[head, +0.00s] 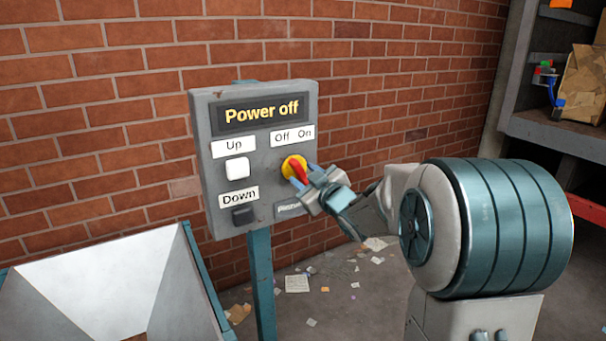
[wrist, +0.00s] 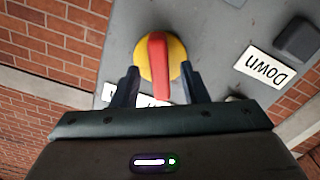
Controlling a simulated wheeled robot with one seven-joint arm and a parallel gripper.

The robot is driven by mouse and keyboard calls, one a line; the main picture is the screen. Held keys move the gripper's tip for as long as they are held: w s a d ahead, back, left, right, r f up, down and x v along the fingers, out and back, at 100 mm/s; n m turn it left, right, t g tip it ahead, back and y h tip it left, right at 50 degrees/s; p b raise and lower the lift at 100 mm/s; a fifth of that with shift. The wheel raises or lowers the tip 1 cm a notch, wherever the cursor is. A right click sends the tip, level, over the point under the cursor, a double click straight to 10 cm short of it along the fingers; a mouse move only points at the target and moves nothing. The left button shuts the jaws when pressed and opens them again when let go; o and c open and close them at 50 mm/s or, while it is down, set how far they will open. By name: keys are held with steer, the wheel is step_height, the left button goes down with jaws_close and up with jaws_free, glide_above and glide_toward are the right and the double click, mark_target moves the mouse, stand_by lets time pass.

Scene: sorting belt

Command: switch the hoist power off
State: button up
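The grey hoist control box (head: 265,185) stands on a teal post, and its display (head: 262,112) reads "Power off". Under the "Off On" label (head: 293,135) is a yellow round switch (head: 287,164) with a red handle (head: 298,171). The handle's upper end leans left, to the Off side. My gripper (head: 315,178) is at the switch. In the wrist view the fingers of my gripper (wrist: 159,84) stand open on either side of the red handle (wrist: 158,65), with a gap visible on each side.
A white Up button (head: 237,168) and a dark Down button (head: 242,215) are on the box's left side. A pale hopper (head: 60,290) stands at lower left, and a shelf (head: 555,130) at right. A brick wall is behind; paper scraps litter the floor.

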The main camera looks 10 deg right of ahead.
steer(key=shift+w+a, duration=0.2)
steer(key=shift+w, duration=0.4)
jaws_close()
steer(key=shift+f+b, duration=0.1)
steer(key=shift+b, duration=0.2)
steer(key=shift+f+n+b, duration=0.15)
steer(key=shift+n+b, duration=0.45)
steer(key=shift+b, duration=0.4)
steer(key=shift+r+n+b, duration=0.2)
steer(key=shift+n+b, duration=0.45)
steer(key=shift+n, duration=0.05)
